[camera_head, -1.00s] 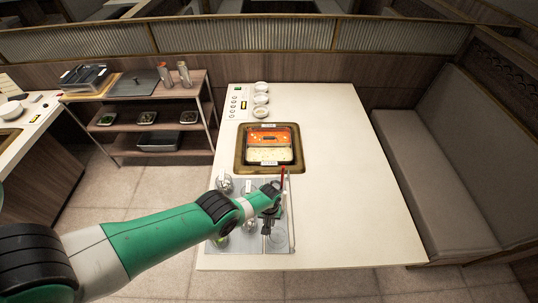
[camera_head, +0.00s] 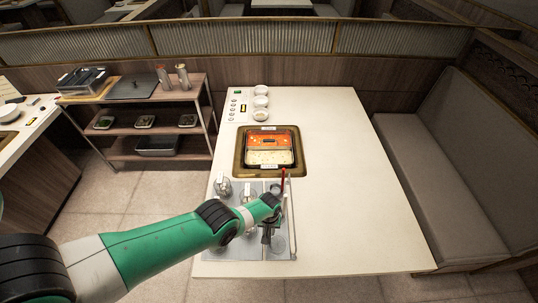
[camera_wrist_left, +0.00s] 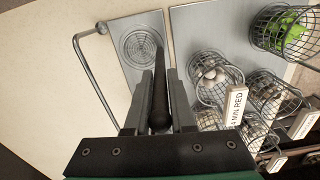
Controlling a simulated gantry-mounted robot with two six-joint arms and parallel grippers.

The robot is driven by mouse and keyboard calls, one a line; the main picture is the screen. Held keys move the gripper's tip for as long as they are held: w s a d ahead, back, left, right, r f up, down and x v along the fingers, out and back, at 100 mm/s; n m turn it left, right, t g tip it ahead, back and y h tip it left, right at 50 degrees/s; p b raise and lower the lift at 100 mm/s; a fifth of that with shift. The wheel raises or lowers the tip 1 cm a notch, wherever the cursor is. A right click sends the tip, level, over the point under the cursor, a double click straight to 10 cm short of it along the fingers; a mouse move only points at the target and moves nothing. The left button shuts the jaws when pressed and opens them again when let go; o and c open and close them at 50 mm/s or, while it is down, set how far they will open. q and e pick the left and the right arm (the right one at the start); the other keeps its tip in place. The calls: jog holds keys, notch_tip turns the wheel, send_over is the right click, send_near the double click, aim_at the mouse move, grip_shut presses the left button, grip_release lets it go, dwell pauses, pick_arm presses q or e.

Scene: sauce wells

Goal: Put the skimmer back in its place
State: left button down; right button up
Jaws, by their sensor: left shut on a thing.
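My left gripper (camera_head: 267,236) is over the right part of the grey plate at the table's near side. In the left wrist view its fingers (camera_wrist_left: 159,90) are shut on the dark handle of the skimmer (camera_wrist_left: 160,105). A round spiral mesh disc (camera_wrist_left: 138,44), apparently the skimmer's head, shows beyond the fingers against a grey panel (camera_wrist_left: 118,22). I cannot tell whether it touches the panel. A round outline (camera_head: 279,243) shows there in the head view. The right gripper is not in view.
Wire baskets (camera_wrist_left: 212,75) with food and label cards (camera_wrist_left: 237,106) stand close beside the gripper. A bent metal rod (camera_wrist_left: 92,68) runs along the other side. A red upright piece (camera_head: 283,179) stands near the two-part pot (camera_head: 269,158). The table's right side (camera_head: 345,190) is clear.

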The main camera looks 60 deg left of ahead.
pick_arm(q)
jog(key=shift+f, duration=0.15)
grip_release()
dwell(0.6)
dwell(0.4)
notch_tip(320, 180, up, 11)
jog(key=p, duration=1.1)
dwell(0.4)
